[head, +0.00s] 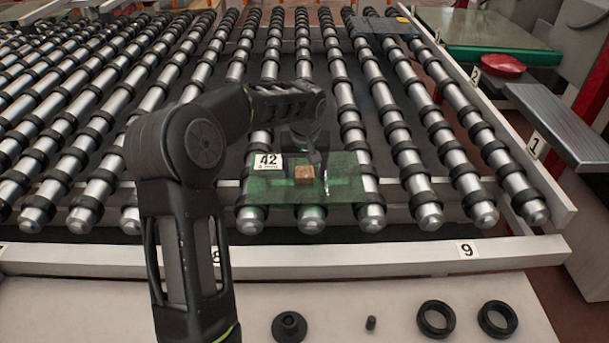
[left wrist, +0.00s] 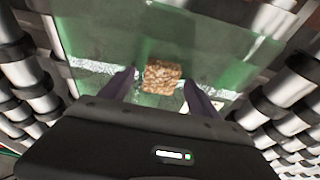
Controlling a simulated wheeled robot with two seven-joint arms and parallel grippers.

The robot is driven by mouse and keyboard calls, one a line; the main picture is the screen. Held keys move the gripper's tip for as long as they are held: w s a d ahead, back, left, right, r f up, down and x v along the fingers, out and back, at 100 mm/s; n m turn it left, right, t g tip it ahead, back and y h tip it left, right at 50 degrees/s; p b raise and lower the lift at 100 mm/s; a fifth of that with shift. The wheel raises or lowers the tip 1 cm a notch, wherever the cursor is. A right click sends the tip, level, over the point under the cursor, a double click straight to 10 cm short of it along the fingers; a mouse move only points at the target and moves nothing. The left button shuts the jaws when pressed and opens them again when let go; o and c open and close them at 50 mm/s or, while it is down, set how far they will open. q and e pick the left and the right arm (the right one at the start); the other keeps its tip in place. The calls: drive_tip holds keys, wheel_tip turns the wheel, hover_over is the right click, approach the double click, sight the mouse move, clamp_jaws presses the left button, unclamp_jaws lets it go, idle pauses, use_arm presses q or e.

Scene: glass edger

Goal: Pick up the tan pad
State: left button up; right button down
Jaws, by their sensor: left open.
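The tan pad (head: 304,174) is a small cork-like block lying on a green glass pane (head: 345,186) that rests across the rollers. My left gripper (head: 318,172) is above the pane, close to the pad. In the left wrist view the tan pad (left wrist: 162,77) shows just beyond and between the two fingertips of my open left gripper (left wrist: 160,82). Whether the fingers reach down beside it or stay above it, I cannot tell. The jaws hold nothing. My right gripper is not in view.
A label marked 42 (head: 268,162) is on the pane left of the pad. Rows of rollers with black rings (head: 400,135) surround it. A pale front ledge (head: 380,310) carries two black rings (head: 436,319), a black flanged part (head: 289,326) and a small black plug (head: 371,323).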

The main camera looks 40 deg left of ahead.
sight(305, 172)
use_arm(q)
drive_tip(key=shift+c, duration=0.4)
drive_tip(key=c, duration=1.3)
drive_tip(key=shift+r, duration=0.1)
wheel_tip(305, 172, up, 8)
drive_tip(key=p, duration=0.5)
drive_tip(key=shift+r, duration=0.15)
drive_tip(key=shift+r+p, duration=0.3)
drive_tip(key=shift+r, duration=0.45)
